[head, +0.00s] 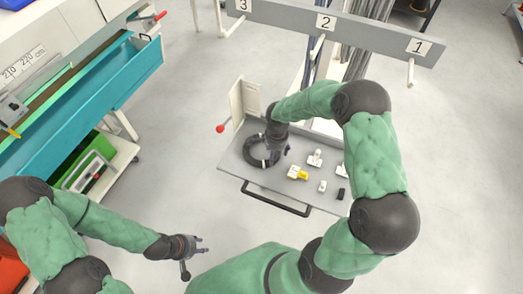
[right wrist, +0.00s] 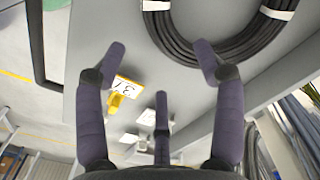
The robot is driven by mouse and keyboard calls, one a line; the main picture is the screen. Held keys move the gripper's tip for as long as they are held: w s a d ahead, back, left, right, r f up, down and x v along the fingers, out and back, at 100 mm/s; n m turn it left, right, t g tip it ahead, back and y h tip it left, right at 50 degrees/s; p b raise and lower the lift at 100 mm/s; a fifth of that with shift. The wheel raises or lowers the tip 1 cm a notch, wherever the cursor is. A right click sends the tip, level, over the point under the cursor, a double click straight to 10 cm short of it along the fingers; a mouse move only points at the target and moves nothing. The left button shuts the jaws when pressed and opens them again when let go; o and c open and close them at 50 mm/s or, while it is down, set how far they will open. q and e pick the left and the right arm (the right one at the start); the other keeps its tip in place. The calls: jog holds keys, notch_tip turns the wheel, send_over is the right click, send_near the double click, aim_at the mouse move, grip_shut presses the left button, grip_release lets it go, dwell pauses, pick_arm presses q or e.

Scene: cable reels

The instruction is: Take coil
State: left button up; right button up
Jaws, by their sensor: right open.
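The black cable coil (head: 248,151), bound with white ties, lies flat on the grey tray (head: 232,172) of a small stand. My right gripper (head: 281,149) is over the right side of the coil in the head view. In the right wrist view the coil (right wrist: 172,35) shows at the top, partly cut off. There my right gripper (right wrist: 160,62) has its fingers spread with nothing between them. One fingertip overlaps the coil's edge; I cannot tell whether they touch. My left gripper (head: 197,250) is open and empty over the floor at lower left.
A yellow-tagged part (head: 298,173), white pieces (head: 315,158) and a black block (head: 341,194) lie on the tray right of the coil. A numbered rail (head: 290,22) with pegs stands behind. A teal bench (head: 100,105) is at left. Floor between is clear.

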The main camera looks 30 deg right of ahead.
aim_at(263, 164)
jog(key=shift+w+a+f+b, duration=0.15)
jog(key=shift+f+b, duration=0.1)
jog(key=shift+f, duration=1.1)
jog(key=shift+a+f+b, duration=0.1)
jog(key=shift+f+b, duration=0.1)
jog(key=shift+f, duration=1.15)
jog(key=shift+r, duration=0.1)
grip_shut()
